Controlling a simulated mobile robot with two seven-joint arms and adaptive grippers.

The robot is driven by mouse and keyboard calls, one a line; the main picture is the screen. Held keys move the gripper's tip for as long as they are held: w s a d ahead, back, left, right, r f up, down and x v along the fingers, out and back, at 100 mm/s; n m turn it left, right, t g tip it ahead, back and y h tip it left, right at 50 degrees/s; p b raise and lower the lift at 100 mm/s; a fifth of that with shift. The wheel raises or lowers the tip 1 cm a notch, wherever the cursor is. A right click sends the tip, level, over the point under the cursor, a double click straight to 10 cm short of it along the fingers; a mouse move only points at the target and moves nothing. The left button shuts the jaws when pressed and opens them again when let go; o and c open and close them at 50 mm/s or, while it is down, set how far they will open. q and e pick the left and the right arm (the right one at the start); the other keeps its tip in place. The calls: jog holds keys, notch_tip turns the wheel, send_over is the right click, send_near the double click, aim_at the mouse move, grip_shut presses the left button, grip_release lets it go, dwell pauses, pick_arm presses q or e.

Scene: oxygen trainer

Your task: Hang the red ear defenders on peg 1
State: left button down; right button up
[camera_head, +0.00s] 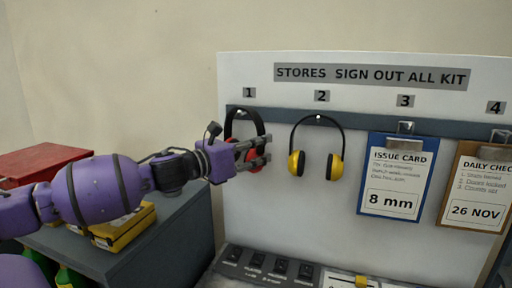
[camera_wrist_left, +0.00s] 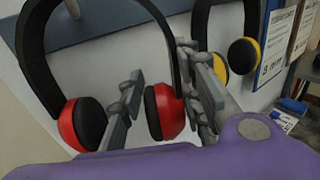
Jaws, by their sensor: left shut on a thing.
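The red ear defenders (camera_head: 262,125) are at the board under number 1 (camera_head: 249,92), band upward and cups down. My left gripper (camera_head: 265,151) is shut on the right-hand cup, which shows between the two fingers in the left wrist view (camera_wrist_left: 172,113). A peg-like grey end (camera_wrist_left: 72,8) shows inside the band loop in that view. The top of the band is cut off there, so I cannot tell whether the band rests on the peg. My right gripper is in neither view.
Yellow ear defenders (camera_head: 317,120) hang on peg 2, close right of my gripper. A blue issue card board (camera_head: 397,215) and a brown clipboard (camera_head: 480,208) hang further right. A dark cabinet (camera_head: 165,245) with yellow cases (camera_head: 125,228) and a red box (camera_head: 45,160) stand left.

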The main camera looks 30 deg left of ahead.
pick_arm(q)
jog(key=shift+w+a+f, duration=0.1)
jog(key=shift+a, duration=0.15)
jog(key=c, duration=1.6)
grip_release()
jog(key=o, duration=0.4)
jog(key=shift+w+a+f, duration=0.15)
jog(key=shift+w+f, duration=0.1)
jog(key=shift+w, duration=0.2)
jog(key=shift+o, duration=0.2)
jog(key=shift+s+d+r, duration=0.15)
jog(key=shift+s+d, duration=0.05)
jog(key=shift+s, duration=0.2)
jog(key=shift+s+a+f, duration=0.2)
jog(key=shift+s+a, duration=0.15)
jog(key=shift+s, duration=0.35)
jog(key=v, duration=1)
jog(key=shift+r, duration=0.2)
